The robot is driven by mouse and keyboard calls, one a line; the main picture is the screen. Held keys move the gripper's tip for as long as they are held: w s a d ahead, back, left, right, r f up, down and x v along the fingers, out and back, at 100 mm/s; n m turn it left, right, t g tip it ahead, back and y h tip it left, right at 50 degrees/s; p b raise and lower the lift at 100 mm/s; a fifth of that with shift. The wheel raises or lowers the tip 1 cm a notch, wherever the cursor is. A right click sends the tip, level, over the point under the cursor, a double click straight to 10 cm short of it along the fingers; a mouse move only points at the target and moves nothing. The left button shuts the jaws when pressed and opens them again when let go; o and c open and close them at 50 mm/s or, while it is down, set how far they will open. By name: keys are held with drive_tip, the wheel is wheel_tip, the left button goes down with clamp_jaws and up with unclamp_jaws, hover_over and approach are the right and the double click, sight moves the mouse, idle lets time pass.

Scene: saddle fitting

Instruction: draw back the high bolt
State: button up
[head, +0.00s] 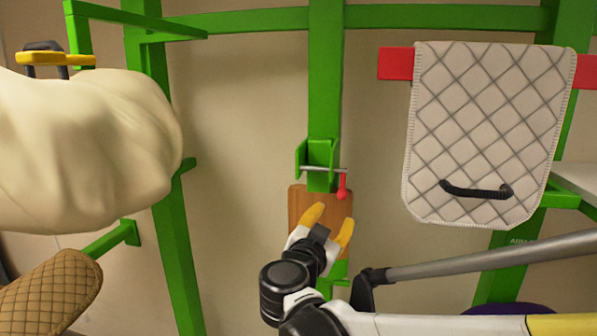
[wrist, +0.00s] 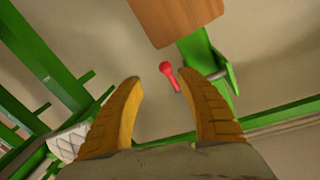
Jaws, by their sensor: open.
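The high bolt (head: 318,168) is a thin grey rod lying across a green bracket on the upright post. Its red knob (head: 342,186) hangs down at the right end. In the wrist view the red knob (wrist: 167,70) shows beyond and between my fingertips, with the grey rod (wrist: 216,75) partly behind the right finger. My gripper (head: 329,222) has yellow fingers, is open and empty, and is just below the knob in the head view, in front of a wooden block. It also shows in the wrist view (wrist: 160,72). I cannot see any contact with the knob.
A wooden block (head: 312,203) sits under the bracket. A white quilted pad (head: 485,120) hangs on a red bar at right. A large cream shape (head: 90,150) fills the left. Green posts (head: 170,230) flank bare wall (head: 235,130).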

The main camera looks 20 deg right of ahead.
sight(341, 197)
drive_tip(key=x, duration=0.3)
drive_tip(key=p+x, duration=0.1)
drive_tip(key=x, duration=0.3)
drive_tip(key=r+x, duration=0.1)
drive_tip(key=x, duration=0.3)
drive_tip(key=shift+w+a+r, duration=0.1)
drive_tip(key=shift+w+a, duration=0.05)
drive_tip(key=shift+w, duration=0.1)
clamp_jaws()
